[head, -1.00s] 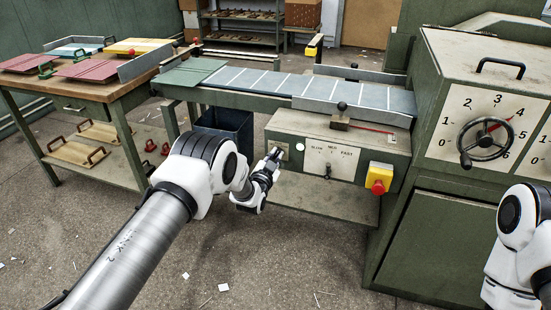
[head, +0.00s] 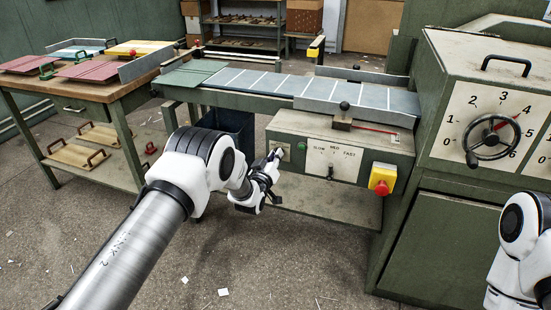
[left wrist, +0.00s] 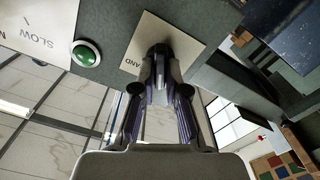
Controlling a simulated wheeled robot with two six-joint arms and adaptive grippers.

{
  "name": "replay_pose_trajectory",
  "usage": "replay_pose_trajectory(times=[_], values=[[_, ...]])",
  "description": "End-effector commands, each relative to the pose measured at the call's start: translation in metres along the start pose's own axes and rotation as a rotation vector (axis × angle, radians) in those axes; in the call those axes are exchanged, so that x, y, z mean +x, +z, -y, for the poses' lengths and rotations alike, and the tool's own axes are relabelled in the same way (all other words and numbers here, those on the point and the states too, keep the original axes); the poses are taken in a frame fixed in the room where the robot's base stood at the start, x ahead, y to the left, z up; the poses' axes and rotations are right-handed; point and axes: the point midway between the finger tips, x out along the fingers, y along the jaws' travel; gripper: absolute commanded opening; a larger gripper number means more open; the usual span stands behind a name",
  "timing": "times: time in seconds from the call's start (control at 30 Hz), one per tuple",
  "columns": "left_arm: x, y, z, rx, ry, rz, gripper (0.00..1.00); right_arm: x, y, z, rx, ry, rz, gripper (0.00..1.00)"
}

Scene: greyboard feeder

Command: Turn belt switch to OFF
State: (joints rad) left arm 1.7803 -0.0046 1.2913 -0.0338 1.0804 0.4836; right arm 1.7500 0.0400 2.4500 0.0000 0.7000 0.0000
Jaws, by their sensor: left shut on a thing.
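The belt switch (left wrist: 157,62) is a dark knob on a pale label plate (left wrist: 190,42) at the left end of the control box. My left gripper (head: 275,156) is shut on the knob; in the left wrist view its two fingers (left wrist: 159,95) lie on either side of it. The letters "AND" show on the plate, and the rest of the lettering is covered. Which way the knob points is hard to tell. A green round lamp (left wrist: 86,54) sits beside the plate and also shows in the head view (head: 301,146). My right gripper is out of view.
On the same box (head: 290,124) are a speed lever plate (head: 345,160) and a red stop button on a yellow base (head: 382,186). The belt (head: 260,82) runs above. A handwheel dial (head: 488,137) is at right.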

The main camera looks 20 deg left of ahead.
Motion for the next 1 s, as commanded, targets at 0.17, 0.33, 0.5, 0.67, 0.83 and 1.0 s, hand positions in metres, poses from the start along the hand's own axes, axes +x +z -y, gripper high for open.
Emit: replay_pose_trajectory(times=[0.17, 0.33, 0.5, 0.67, 0.83, 1.0], values=[[0.0020, -0.0042, -0.0005, -0.138, 0.004, -0.010, 0.00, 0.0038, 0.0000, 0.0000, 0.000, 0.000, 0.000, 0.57], [0.0021, -0.0047, -0.0002, -0.239, 0.005, -0.010, 0.00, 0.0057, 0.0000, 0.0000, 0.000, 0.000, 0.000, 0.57], [0.0021, -0.0050, -0.0001, -0.301, 0.005, -0.010, 0.00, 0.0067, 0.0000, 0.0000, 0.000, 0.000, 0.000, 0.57], [0.0021, -0.0053, -0.0001, -0.329, 0.006, -0.010, 0.00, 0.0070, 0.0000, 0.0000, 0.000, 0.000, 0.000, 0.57], [0.0021, -0.0054, -0.0001, -0.336, 0.006, -0.010, 0.00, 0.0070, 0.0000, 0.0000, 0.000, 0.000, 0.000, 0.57], [0.0022, -0.0055, -0.0002, -0.336, 0.006, -0.011, 0.00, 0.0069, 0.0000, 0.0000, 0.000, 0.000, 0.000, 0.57]])
